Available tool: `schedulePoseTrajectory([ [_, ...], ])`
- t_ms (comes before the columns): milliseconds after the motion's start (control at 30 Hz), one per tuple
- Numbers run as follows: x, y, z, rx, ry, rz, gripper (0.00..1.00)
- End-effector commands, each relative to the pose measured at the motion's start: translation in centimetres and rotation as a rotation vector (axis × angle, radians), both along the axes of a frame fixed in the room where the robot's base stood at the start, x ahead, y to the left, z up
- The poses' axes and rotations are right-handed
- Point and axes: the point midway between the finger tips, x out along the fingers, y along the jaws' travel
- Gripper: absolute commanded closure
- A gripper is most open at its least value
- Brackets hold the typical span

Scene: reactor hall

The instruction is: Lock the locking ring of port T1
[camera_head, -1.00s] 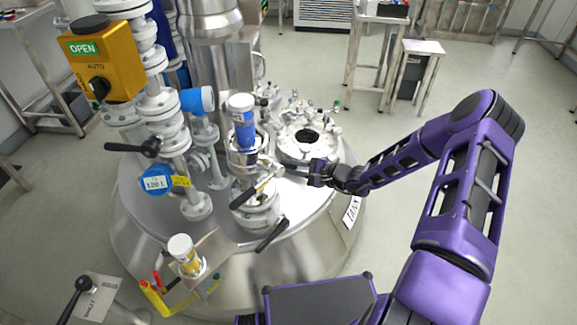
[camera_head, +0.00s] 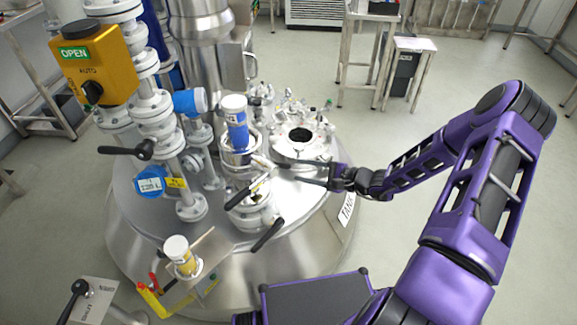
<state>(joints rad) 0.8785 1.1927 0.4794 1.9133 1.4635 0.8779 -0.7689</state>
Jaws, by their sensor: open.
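A blue canister with a white cap (camera_head: 235,122) stands upright in a metal port on the tank top. I take this to be port T1, but no T1 label is readable. A metal collar (camera_head: 240,155) surrounds the canister's lower part, probably the locking ring. My gripper (camera_head: 272,170) reaches in from the right, its fingers spread apart and pointing at the collar's right side. The fingertips are close to the collar; I cannot tell whether they touch it. Nothing shows between the fingers. Whether the ring is locked cannot be seen.
Black-handled levers (camera_head: 268,235) stick out below the port. A flanged pipe column with a yellow OPEN/AUTO box (camera_head: 95,65) stands to the left. A round hatch (camera_head: 300,140) lies behind my gripper. A yellow-bodied, white-capped canister (camera_head: 182,256) stands at the front.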

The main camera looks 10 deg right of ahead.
Motion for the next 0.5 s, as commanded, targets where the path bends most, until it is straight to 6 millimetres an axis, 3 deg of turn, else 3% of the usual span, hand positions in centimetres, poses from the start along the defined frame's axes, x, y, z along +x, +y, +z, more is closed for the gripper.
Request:
schedulePoseTrajectory([
  [200,-3.1,-4.2,1.4,-0.003,0.000,-0.003,0.52],
  [500,-5.5,-7.1,2.3,0.000,0.001,-0.001,0.52],
])
